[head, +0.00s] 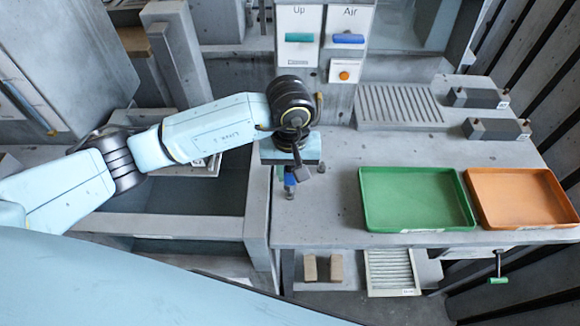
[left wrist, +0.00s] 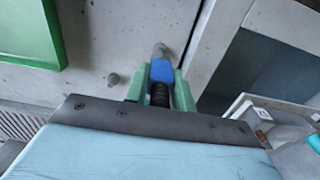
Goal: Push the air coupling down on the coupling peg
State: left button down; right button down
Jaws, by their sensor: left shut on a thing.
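The air coupling is a blue piece (head: 290,179) near the front left corner of the grey worktop. It also shows in the left wrist view (left wrist: 161,72), with a black ribbed part behind it. My left gripper (left wrist: 160,88) has green fingers on both sides of the coupling and is shut on it. A grey peg (left wrist: 159,49) shows just past the blue end, close to it or touching; I cannot tell how far it is seated. A second grey peg (left wrist: 112,79) stands apart to the left in this view. My right gripper is not in view.
A green tray (head: 418,229) and an orange tray (head: 525,226) sit on the worktop (head: 330,220) to the right. Behind are a slotted plate (head: 400,104) and two dark blocks. Panels marked Up (head: 299,20) and Air (head: 349,20) stand at the back. An open bin lies left.

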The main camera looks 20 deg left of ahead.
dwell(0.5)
pick_arm(q)
jog(key=shift+b, duration=0.4)
dwell(0.3)
dwell(0.4)
jog(key=shift+f+b, duration=0.1)
jog(key=shift+b, duration=0.3)
jog(key=shift+f+b, duration=0.6)
jog(key=shift+b, duration=0.15)
jog(key=shift+f+b, duration=0.5)
jog(key=shift+b, duration=0.25)
